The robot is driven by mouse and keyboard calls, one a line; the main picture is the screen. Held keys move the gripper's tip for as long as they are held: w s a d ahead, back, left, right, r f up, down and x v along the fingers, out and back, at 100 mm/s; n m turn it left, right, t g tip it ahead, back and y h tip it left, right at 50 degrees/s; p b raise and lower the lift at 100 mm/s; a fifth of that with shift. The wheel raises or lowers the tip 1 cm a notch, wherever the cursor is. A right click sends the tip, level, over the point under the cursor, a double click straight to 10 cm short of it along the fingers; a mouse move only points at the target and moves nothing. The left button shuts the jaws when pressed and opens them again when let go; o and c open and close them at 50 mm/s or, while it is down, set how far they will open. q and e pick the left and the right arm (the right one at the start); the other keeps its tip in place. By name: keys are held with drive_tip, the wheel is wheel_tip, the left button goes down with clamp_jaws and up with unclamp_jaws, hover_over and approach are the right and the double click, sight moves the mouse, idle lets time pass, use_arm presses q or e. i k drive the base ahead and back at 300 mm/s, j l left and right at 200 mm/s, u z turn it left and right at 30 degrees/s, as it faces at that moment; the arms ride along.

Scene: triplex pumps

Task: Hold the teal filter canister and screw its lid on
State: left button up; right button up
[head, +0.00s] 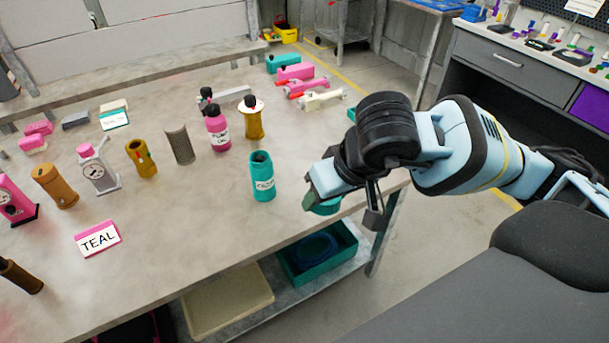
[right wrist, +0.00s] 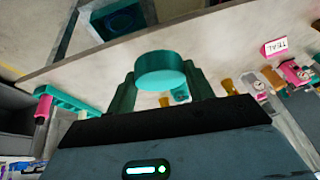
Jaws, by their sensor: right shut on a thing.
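The teal filter canister (head: 262,182) stands upright and open-topped near the front edge of the grey bench, with a white label on its side. My right gripper (head: 338,203) is to the right of it, just past the bench edge. It is shut on a round teal lid (head: 323,208), held apart from the canister. In the right wrist view the lid (right wrist: 160,72) sits between the two dark green fingers, and the canister (right wrist: 181,96) shows partly hidden behind it. My left gripper is not in view.
A TEAL sign (head: 98,239) stands at the front left of the bench (head: 180,235). A pink bottle (head: 217,130), a perforated grey cylinder (head: 179,145) and an amber canister (head: 141,158) stand behind and left of the canister. A teal bin (head: 318,257) is on the lower shelf.

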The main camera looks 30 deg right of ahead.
sight(261, 175)
drive_tip(key=z, duration=0.95)
drive_tip(key=i+l, duration=0.1)
drive_tip(key=l, duration=0.2)
drive_tip(key=i+l, duration=0.1)
drive_tip(key=l, duration=0.5)
drive_tip(key=i, duration=0.05)
